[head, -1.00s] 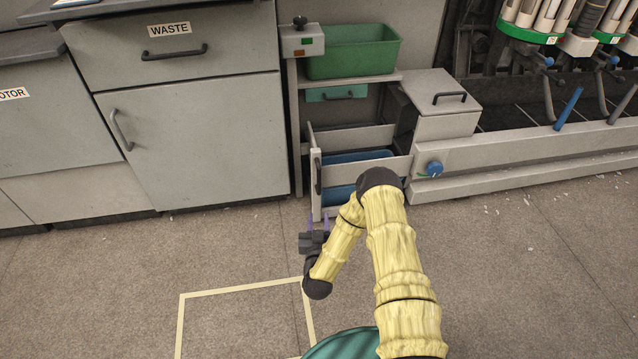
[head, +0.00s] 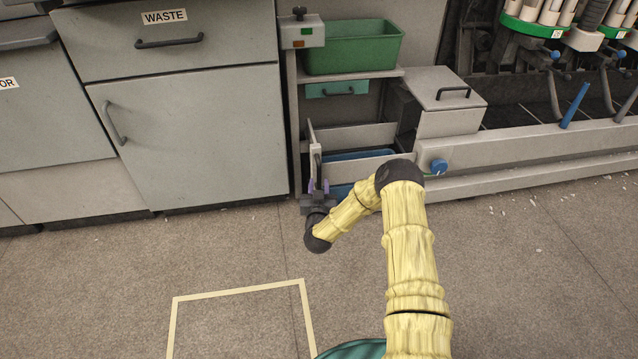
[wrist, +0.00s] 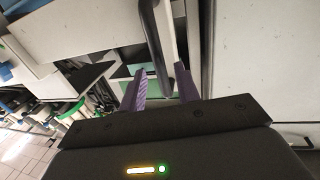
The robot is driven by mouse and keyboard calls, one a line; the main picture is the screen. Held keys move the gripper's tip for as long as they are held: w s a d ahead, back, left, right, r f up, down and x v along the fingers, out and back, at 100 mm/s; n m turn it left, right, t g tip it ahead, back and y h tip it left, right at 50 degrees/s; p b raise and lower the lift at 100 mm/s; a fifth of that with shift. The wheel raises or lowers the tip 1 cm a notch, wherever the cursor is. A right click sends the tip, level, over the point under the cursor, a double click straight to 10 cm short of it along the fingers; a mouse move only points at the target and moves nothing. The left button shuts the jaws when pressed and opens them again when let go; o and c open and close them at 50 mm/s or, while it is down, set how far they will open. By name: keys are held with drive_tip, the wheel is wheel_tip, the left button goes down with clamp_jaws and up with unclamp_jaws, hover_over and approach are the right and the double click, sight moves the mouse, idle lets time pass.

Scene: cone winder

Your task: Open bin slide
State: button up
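The bin slide (head: 370,168) stands out from the frame under the green bin, with its narrow front panel facing me and pale side rails. A blue bin (head: 350,155) sits inside it, partly hidden by the rail and my arm. The panel has a dark vertical handle (wrist: 153,45). My gripper (head: 318,186) is at the panel's lower front. In the wrist view, the purple fingers of my gripper (wrist: 160,82) are apart, one on each side of the handle's end, with gaps visible. Whether either finger touches the handle cannot be told.
A grey cabinet with a WASTE drawer (head: 165,45) stands to the left. A green bin (head: 350,48) is on the shelf above the slide. A blue knob (head: 438,167) is on the machine's low rail at right. The floor (head: 240,265) in front is clear, with a yellow-taped outline.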

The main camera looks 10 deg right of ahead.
sight(319, 179)
drive_tip(key=w, duration=0.2)
drive_tip(key=w+d+b, duration=0.1)
drive_tip(key=w, duration=0.1)
drive_tip(key=shift+b, duration=0.3)
clamp_jaws()
